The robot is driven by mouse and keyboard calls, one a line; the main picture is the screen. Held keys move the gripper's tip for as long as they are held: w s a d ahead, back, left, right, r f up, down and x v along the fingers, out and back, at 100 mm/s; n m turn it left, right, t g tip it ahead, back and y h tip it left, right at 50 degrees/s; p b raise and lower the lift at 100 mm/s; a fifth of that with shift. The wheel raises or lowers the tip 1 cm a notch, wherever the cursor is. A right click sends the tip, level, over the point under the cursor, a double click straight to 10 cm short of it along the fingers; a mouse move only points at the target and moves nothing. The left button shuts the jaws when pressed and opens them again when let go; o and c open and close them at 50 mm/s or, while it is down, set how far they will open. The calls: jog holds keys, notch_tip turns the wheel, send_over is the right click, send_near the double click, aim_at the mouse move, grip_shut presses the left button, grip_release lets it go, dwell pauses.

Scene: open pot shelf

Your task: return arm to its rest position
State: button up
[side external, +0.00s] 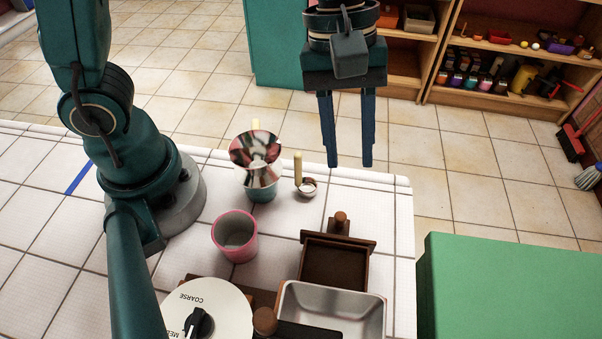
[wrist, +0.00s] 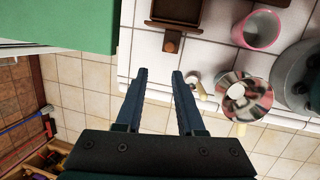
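My gripper (side external: 349,163) hangs above and beyond the far edge of the white tiled counter (side external: 387,205), fingers pointing down. In the wrist view my gripper (wrist: 160,72) shows its two fingers apart with nothing between them. It is open and touches nothing. My arm rises from its round base at the left of the counter.
A cone-shaped dripper (side external: 257,158) sits on a teal cup, beside a small scoop (side external: 307,187). A pink cup (side external: 235,236), a brown drawer box (side external: 335,262), a metal tray (side external: 332,308) and a grinder dial (side external: 208,312) stand nearer. A green block (side external: 510,285) is at right.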

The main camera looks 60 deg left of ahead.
jog(key=s+a+r+m+t+y, duration=0.1)
jog(key=s+a+m+t, duration=0.1)
jog(key=a, duration=0.2)
jog(key=s+a+r+m+t+y, duration=0.1)
jog(key=s+a+r+m+t, duration=0.1)
jog(key=a+m, duration=0.1)
jog(key=s+a+r+m+t, duration=0.2)
jog(key=a, duration=0.4)
jog(key=shift+s+m+y, duration=0.25)
jog(key=shift+m+y, duration=0.15)
jog(key=shift+s+a+f+m, duration=0.1)
jog(key=shift+f+m, duration=0.2)
jog(key=shift+m, duration=0.6)
